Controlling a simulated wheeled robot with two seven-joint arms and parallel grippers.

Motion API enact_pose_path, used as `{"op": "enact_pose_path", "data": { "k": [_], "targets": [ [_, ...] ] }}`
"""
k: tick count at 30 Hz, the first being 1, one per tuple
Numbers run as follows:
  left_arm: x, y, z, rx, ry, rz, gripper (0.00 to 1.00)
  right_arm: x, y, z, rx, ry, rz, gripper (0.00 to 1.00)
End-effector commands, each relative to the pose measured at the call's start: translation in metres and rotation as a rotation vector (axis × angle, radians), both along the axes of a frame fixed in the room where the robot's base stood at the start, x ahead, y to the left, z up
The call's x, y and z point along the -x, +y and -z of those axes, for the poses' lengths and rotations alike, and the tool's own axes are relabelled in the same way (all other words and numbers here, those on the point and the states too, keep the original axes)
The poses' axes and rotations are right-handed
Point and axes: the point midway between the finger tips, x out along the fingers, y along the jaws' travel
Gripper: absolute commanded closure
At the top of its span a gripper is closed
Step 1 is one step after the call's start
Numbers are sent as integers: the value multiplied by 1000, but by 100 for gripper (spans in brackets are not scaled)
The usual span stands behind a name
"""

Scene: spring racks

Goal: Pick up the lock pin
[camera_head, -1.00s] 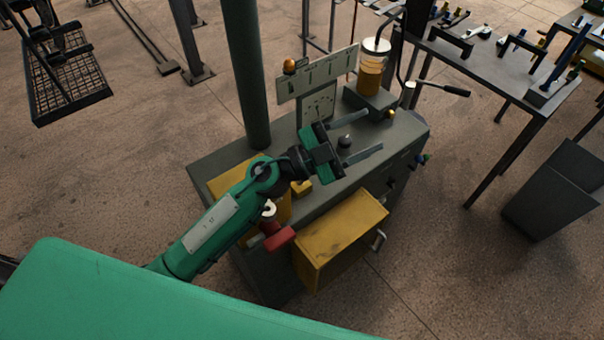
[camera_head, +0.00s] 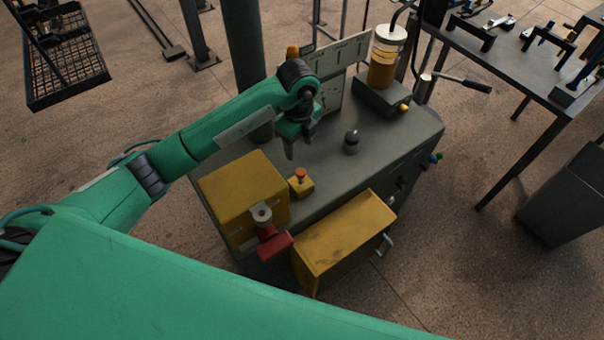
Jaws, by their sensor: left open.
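A small dark piece with a round black knob (camera_head: 351,142) stands upright on the grey bench top (camera_head: 330,178); it may be the lock pin, but I cannot tell for sure. My left gripper (camera_head: 300,146) is open and points down over the bench, to the left of the knobbed piece and apart from it. Nothing shows between its fingers. My right gripper is not in view.
A yellow box (camera_head: 245,190) and a small yellow block with an orange button (camera_head: 301,183) sit left on the bench. A red handle (camera_head: 273,246) and an open yellow drawer (camera_head: 345,240) stick out in front. An amber-filled cylinder (camera_head: 384,62) stands behind right.

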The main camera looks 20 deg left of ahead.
Motion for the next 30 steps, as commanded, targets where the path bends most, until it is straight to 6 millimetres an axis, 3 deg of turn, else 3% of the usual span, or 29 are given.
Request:
{"op": "enact_pose_path", "data": {
  "k": [12,20,25,30],
  "targets": [
    [1,0,71,-4,5,-2,48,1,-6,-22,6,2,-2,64],
    [3,-2,88,-3,5,0,48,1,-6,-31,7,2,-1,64],
    [7,-7,109,-3,5,0,48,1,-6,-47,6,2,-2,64],
    [5,-6,129,-3,3,-1,48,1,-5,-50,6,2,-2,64]
  ]
}}
